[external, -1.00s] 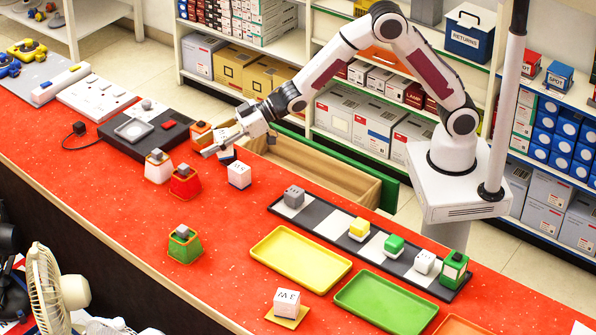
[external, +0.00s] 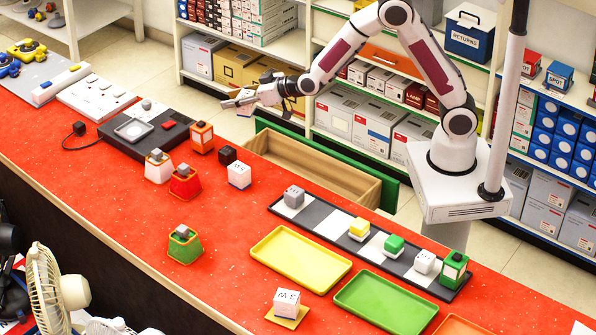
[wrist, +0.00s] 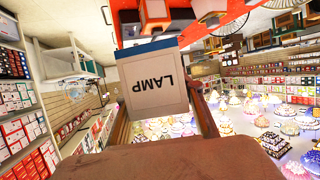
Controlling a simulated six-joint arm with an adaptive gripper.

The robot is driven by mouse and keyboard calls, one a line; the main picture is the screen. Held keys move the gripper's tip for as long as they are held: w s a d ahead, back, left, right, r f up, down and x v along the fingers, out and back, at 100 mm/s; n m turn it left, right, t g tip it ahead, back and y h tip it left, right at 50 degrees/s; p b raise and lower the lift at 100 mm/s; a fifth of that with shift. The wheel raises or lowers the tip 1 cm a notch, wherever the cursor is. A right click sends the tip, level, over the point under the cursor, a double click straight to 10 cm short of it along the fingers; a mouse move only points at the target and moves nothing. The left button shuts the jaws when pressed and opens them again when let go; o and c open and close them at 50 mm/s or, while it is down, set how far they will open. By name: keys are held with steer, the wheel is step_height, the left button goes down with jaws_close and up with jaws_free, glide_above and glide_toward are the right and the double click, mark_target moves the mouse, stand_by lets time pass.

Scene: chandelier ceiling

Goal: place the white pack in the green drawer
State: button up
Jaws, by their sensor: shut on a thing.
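The white pack (wrist: 158,85) is large in the wrist view, with a "LAMP" label upside down and a blue band along one edge. My gripper (external: 240,101) is shut on this pack, which shows partly below the fingers in the external view (external: 246,110). The gripper holds it in the air above the counter's back edge, left of the open drawer. The green drawer (external: 378,167) is pulled out behind the counter. Its wooden inside (external: 310,160) looks empty where visible; the counter hides its near part.
A similar white box (external: 239,175) stands on the red counter beside a dark cube (external: 227,154). An orange holder (external: 201,138) is left of these. A checkered strip (external: 330,227) carries small blocks. Yellow (external: 300,260) and green (external: 385,304) trays lie in front.

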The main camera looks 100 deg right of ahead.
steer(key=s+d+f+m+g+h, duration=0.2)
steer(key=s+d+m+g+h, duration=0.15)
steer(key=s+d, duration=0.8)
step_height(320, 180, down, 21)
steer(key=shift+w+m+t+h, duration=0.35)
steer(key=shift+w+t, duration=0.1)
steer(key=shift+f, duration=2.8)
steer(key=shift+f, duration=0.1)
steer(key=shift+f, duration=2)
steer(key=shift+f, duration=0.1)
